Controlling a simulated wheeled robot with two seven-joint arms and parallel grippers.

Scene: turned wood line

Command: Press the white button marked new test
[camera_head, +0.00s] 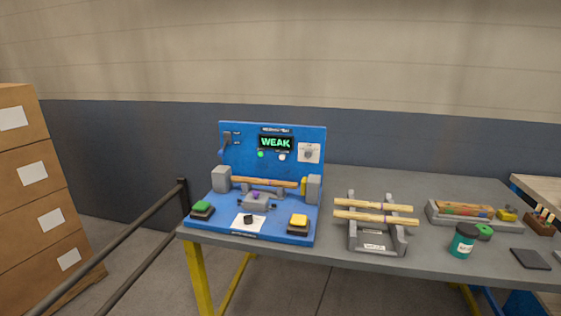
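The blue test rig (235,160) stands on the left part of the grey table, with an upright back panel and a flat base. A small round white button or lamp (282,157) sits on the panel below the display (275,143), which reads WEAK in green. A lit green dot (261,154) is to its left. Any "new test" marking is too small to read, so I cannot be sure this is the named button. Nothing covers it. Neither gripper is in view.
The rig's base carries a green button (202,207), a black knob (248,219) and a yellow button (298,220). A wooden rod (265,182) lies between grey end blocks. A rack (377,238) with rods and a teal jar (463,241) stand right on the table (300,252).

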